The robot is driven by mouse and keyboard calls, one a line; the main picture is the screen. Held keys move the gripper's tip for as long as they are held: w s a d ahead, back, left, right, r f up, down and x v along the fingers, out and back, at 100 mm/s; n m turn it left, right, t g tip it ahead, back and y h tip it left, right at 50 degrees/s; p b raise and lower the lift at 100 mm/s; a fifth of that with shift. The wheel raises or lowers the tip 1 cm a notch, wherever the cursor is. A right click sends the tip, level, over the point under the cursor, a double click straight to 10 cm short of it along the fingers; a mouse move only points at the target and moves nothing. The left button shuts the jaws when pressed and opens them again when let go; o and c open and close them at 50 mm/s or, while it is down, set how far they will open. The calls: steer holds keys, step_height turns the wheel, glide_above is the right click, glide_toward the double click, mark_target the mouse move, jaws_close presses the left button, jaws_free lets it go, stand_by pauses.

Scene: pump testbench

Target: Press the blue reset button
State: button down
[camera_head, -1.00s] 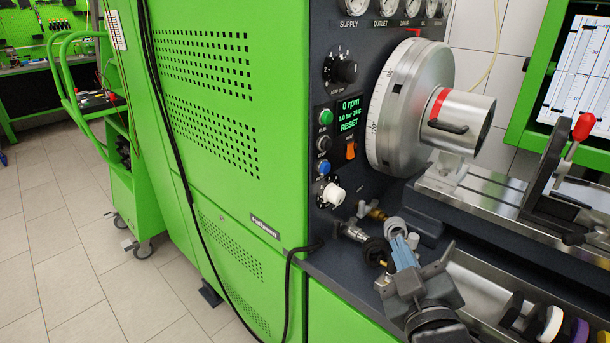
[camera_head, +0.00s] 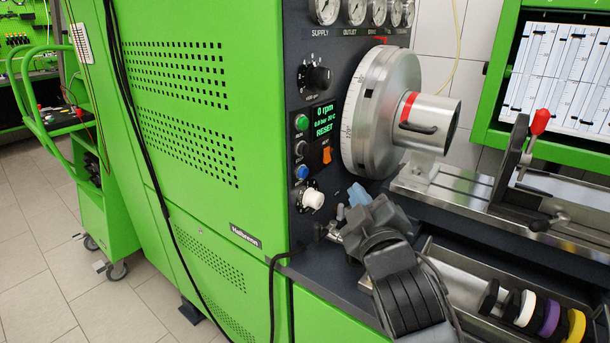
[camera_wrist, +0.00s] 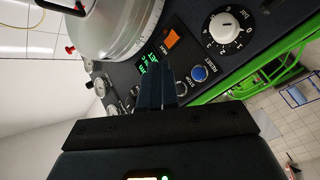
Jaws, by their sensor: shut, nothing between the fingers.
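The blue reset button (camera_head: 303,172) sits on the dark control panel, below the grey stop button and above the white knob. In the wrist view the blue button (camera_wrist: 199,74) shows next to the RESET label, to the right of my fingertips. My gripper (camera_head: 349,197) is in front of the panel, to the right of the button and a little lower in the head view. In the wrist view its dark fingers (camera_wrist: 158,72) are together with nothing between them. They appear apart from the button; the exact gap to the panel cannot be told.
The white knob (camera_head: 313,199) is just below the blue button. The large metal drum (camera_head: 385,115) stands to the right. Black cables hang on the left.

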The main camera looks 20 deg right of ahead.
mark_target(303, 173)
steer(key=w+a+b, duration=0.4)
steer(key=w, duration=0.2)
steer(key=shift+w+a, duration=0.3)
steer(key=shift+a, duration=0.1)
steer(key=shift+w+a, duration=0.1)
stand_by(1.8)
steer(key=shift+w+a, duration=0.15)
steer(key=shift+w, duration=0.1)
steer(key=shift+w+a+b, duration=0.3)
steer(key=shift+w+b, duration=0.1)
steer(key=shift+b, duration=0.05)
stand_by(0.9)
steer(key=shift+s, duration=0.1)
steer(key=shift+s+d+p, duration=0.5)
steer(key=shift+s, duration=0.15)
